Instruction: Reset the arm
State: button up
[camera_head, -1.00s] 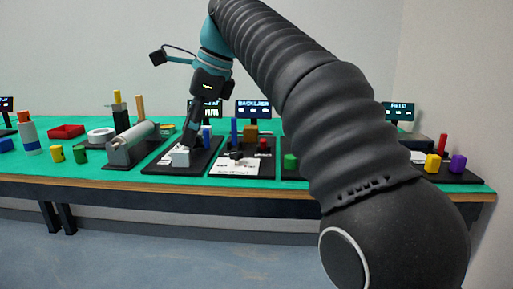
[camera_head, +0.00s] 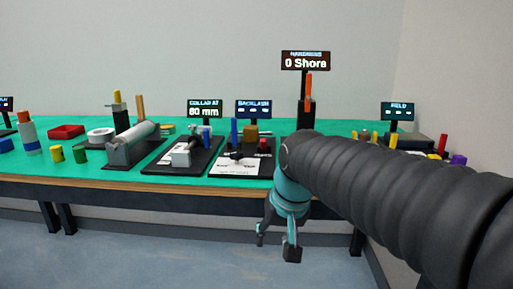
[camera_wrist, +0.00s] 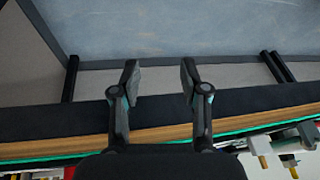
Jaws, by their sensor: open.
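My gripper (camera_wrist: 160,80) is open in the wrist view, its two dark fingers apart with only floor and wall between them. It holds nothing. In the head view my arm reaches in from the right, and its teal wrist hangs bent down in front of the table's front edge. The green-topped table (camera_head: 115,181) lies behind the wrist. In the wrist view its wooden front edge (camera_wrist: 75,147) crosses below the fingertips.
On the table stand a grey roller fixture (camera_head: 130,145), a black-based device with a grey block (camera_head: 181,158), a white-sheeted board (camera_head: 235,165) and a "0 Shore" display (camera_head: 305,61). Floor (camera_head: 150,250) before the table is clear.

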jog(key=s+d+f+t+h, duration=0.1)
jog(key=s+d+f, duration=0.2)
jog(key=s+d, duration=0.3)
jog(key=s+d+f, duration=0.4)
jog(key=s+d, duration=0.2)
jog(key=s, duration=0.3)
jog(key=shift+f+m+t+h, duration=0.15)
jog(key=shift+m+t+h, duration=0.15)
jog(key=shift+t+h, duration=0.1)
jog(key=shift+c, duration=0.3)
dwell(1.0)
